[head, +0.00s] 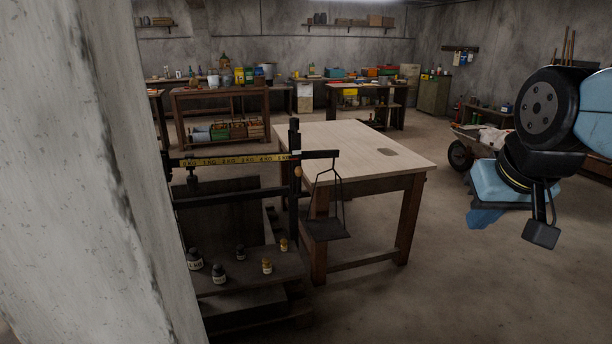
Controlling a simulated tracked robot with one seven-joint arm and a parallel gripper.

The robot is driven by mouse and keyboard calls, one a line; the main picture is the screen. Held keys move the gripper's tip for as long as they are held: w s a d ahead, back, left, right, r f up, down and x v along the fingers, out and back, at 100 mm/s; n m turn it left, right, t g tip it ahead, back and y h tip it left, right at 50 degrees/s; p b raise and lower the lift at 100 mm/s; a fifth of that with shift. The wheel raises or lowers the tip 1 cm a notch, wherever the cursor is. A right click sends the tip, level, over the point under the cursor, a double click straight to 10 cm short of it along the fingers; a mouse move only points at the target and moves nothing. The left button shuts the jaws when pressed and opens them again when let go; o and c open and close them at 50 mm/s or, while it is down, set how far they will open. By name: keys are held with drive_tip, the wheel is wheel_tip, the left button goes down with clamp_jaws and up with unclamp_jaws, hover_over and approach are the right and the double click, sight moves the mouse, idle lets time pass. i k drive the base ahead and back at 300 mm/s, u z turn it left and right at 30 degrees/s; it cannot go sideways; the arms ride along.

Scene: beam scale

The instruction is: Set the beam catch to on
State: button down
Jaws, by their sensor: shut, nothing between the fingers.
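The beam scale (293,200) stands at the left, in front of a wooden table. Its dark beam carries a yellow marked strip (235,160) and looks about level. A pan (326,229) hangs from the right end of the beam. A small orange part (297,172) shows on the post near the beam; I cannot tell whether it is the catch. The catch's setting is too small to make out. My gripper (541,234) is at the far right, pointing down, shut and empty, well apart from the scale.
A pale wall edge (90,180) fills the left foreground and hides part of the scale's left side. Several small weights (219,273) stand on the scale's base. The wooden table (350,146) is close behind. A wheelbarrow (482,140) stands behind my arm. Floor at front right is clear.

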sight(298, 171)
drive_tip(key=z, duration=0.05)
drive_tip(key=k, duration=0.25)
drive_tip(key=u, duration=0.4)
drive_tip(key=i, duration=1.1)
drive_tip(key=z, duration=0.2)
